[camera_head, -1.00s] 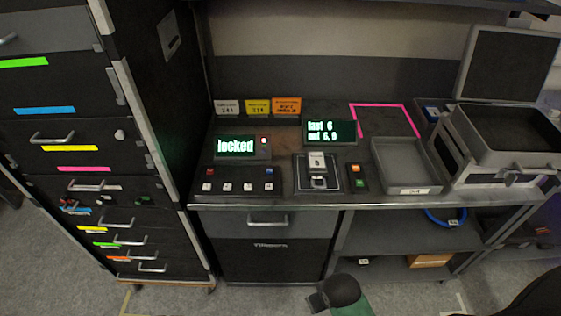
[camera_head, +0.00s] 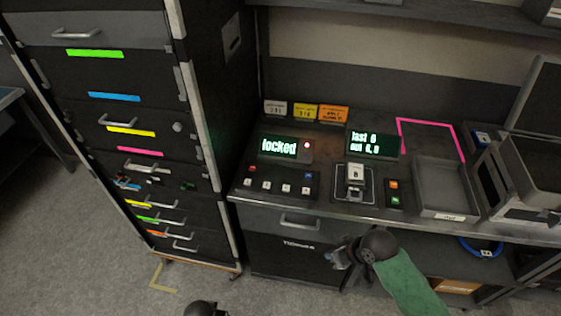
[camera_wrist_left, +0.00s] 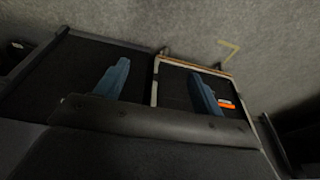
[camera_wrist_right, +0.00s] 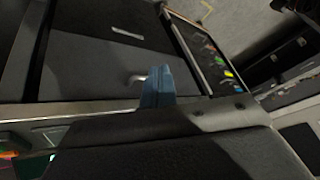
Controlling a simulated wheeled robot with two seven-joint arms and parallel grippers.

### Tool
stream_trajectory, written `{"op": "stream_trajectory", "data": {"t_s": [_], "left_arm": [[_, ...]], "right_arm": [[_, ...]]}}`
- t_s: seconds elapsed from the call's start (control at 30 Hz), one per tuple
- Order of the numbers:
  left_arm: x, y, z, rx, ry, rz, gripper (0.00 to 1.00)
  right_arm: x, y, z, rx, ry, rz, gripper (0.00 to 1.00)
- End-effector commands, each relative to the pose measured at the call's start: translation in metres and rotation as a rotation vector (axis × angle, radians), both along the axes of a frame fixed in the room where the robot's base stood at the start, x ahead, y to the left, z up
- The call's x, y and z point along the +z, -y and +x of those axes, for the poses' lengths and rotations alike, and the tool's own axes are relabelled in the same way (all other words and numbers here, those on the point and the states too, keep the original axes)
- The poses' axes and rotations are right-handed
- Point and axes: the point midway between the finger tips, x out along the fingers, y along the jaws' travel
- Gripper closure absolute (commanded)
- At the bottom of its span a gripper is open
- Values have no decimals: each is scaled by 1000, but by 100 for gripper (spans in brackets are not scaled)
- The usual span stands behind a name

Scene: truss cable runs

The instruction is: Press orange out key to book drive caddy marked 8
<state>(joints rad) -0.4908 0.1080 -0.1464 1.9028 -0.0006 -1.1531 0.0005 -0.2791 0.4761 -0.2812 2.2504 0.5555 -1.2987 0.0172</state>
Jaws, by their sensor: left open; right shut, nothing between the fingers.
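The orange key (camera_head: 393,185) sits above a green key (camera_head: 395,201) on a small black pad on the bench. Left of the pad, a drive caddy with a pale label that seems to read 8 (camera_head: 355,173) stands in a dock (camera_head: 344,194). The display (camera_head: 373,144) behind it reads "last 6" and what looks like "out 6.0". My right gripper (camera_head: 337,259) is below and in front of the bench edge, apart from the keys; its fingers are together and empty in the right wrist view (camera_wrist_right: 158,87).
A "locked" display (camera_head: 279,147) stands behind a box of buttons (camera_head: 277,183). A grey tray (camera_head: 440,188) and a pink outline (camera_head: 428,122) lie to the right. A drawer cabinet (camera_head: 120,80) stands left. The bench front edge (camera_head: 300,211) lies between my right gripper and the keys.

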Motion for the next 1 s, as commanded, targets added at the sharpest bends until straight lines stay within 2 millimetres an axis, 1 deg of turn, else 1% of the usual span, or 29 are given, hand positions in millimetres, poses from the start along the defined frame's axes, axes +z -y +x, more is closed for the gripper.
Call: {"op": "stream_trajectory", "data": {"t_s": [0.03, 0.07, 0.1, 0.17, 0.2, 0.27, 0.3, 0.37, 0.4, 0.47, 0.5, 0.57, 0.6, 0.67, 0.7, 0.8, 0.9, 1.0], "left_arm": [[-29, -1, -4, -1, -13, 2, 32], [-45, -1, -7, -2, -17, 2, 32], [-65, -1, -11, -3, -21, 3, 32], [-95, -2, -18, -5, -28, 3, 32], [-115, -3, -24, -6, -34, 4, 32], [-144, -4, -34, -8, -40, 4, 32], [-163, -5, -42, -9, -45, 5, 32], [-190, -7, -54, -11, -52, 5, 32], [-208, -8, -64, -12, -57, 6, 32], [-233, -11, -78, -15, -65, 7, 32], [-249, -12, -88, -16, -69, 8, 32], [-273, -15, -106, -18, -78, 9, 32], [-287, -17, -118, -19, -83, 9, 32], [-308, -21, -136, -21, -89, 11, 32], [-321, -23, -150, -23, -95, 11, 32], [-347, -29, -180, -26, -104, 13, 32], [-365, -34, -204, -28, -111, 13, 32], [-376, -38, -223, -30, -117, 15, 32]], "right_arm": [[-1, 6, 14, 21, 1, 12, 100], [-1, 8, 20, 32, 0, 26, 100], [-1, 12, 30, 44, -3, 44, 100], [-1, 19, 43, 58, -10, 67, 100], [1, 25, 52, 63, -14, 84, 100], [2, 35, 66, 67, -23, 106, 100], [4, 43, 76, 65, -29, 122, 100], [8, 56, 91, 60, -39, 143, 100], [12, 67, 101, 52, -44, 157, 100], [18, 83, 116, 36, -52, 178, 100], [23, 96, 127, 22, -57, 190, 100], [31, 116, 143, -4, -63, 210, 100], [38, 130, 154, -24, -66, 224, 100], [50, 152, 170, -58, -67, 244, 100], [58, 168, 181, -83, -66, 258, 100], [80, 206, 205, -149, -62, 291, 100], [100, 237, 223, -206, -53, 317, 100], [114, 259, 234, -247, -45, 336, 100]]}}
